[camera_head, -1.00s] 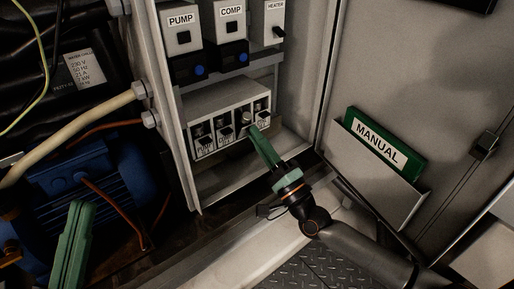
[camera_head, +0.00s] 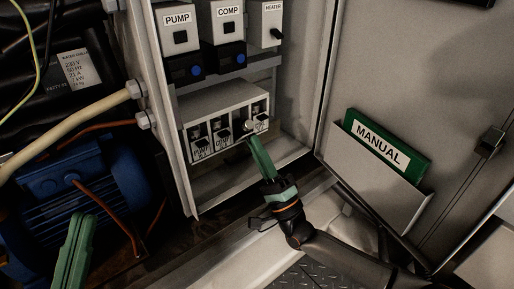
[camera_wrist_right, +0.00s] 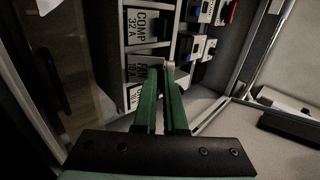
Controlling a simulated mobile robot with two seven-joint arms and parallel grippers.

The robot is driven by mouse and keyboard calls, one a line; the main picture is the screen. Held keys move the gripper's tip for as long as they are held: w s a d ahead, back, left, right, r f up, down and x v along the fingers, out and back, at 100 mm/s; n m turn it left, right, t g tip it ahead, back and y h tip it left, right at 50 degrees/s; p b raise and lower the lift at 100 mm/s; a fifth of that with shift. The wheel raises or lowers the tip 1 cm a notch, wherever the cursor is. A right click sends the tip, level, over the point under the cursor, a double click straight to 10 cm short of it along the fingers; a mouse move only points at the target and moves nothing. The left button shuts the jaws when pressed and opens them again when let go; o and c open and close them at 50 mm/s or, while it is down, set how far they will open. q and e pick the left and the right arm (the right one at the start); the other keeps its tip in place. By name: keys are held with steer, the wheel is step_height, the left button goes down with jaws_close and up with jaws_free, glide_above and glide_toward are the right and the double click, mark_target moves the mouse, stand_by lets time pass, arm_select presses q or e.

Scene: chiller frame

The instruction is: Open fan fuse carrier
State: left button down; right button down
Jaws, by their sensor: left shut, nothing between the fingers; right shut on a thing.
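The fuse block (camera_head: 215,107) is a pale box low in the cabinet, with a row of small labelled fuse carriers on its front. My left gripper (camera_head: 82,222) is shut and empty at the lower left.
PUMP (camera_head: 178,30), COMP (camera_head: 228,25) and HEATER (camera_head: 272,22) units sit above the block. A green manual (camera_head: 385,143) stands in a door pocket (camera_head: 370,185) at the right. A blue motor (camera_head: 75,180) and pale hose (camera_head: 70,130) lie left of the cabinet wall.

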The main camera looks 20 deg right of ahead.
stand_by(0.3)
steer(key=c, duration=1)
jaws_free()
steer(key=shift+f, duration=0.1)
steer(key=p+v, duration=0.1)
steer(key=v, duration=1.1)
steer(key=shift+s, duration=0.2)
steer(key=shift+o, duration=0.3)
